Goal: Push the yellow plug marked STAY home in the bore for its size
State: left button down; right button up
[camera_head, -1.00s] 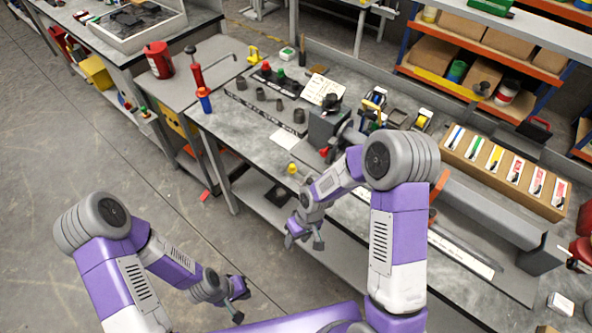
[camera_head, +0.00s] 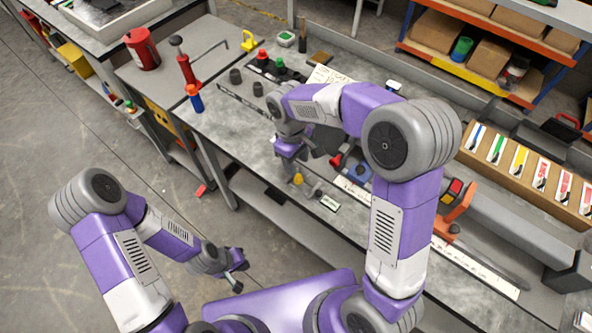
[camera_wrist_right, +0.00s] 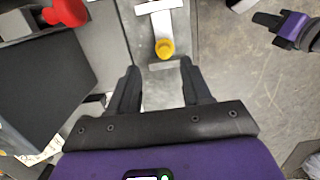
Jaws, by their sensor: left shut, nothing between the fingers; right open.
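The yellow plug (camera_head: 298,179) is near the front edge of the bench. In the right wrist view the yellow plug (camera_wrist_right: 165,48) sits at the end of a pale strip with a white crosspiece (camera_wrist_right: 160,7); its marking is not legible. My right gripper (camera_wrist_right: 160,67) is open, its two dark fingers either side of the line to the plug, with the plug just beyond the fingertips and nothing held. In the head view my right arm partly covers this area. My left gripper (camera_head: 238,272) is shut and empty, low in front of the bench. I cannot make out the bores.
A red-handled part (camera_wrist_right: 65,12) and a large dark block (camera_wrist_right: 40,80) lie left in the wrist view. Open floor lies beyond the bench edge.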

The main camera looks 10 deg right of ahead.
aim_at(298, 176)
jog(key=f, duration=0.1)
jog(key=s+f, duration=0.1)
jog(key=f, duration=0.1)
jog(key=f+b, duration=0.1)
jog(key=f, duration=0.1)
jog(key=shift+s, duration=0.25)
jog(key=shift+d+f, duration=0.1)
jog(key=shift+f, duration=0.3)
grip_shut()
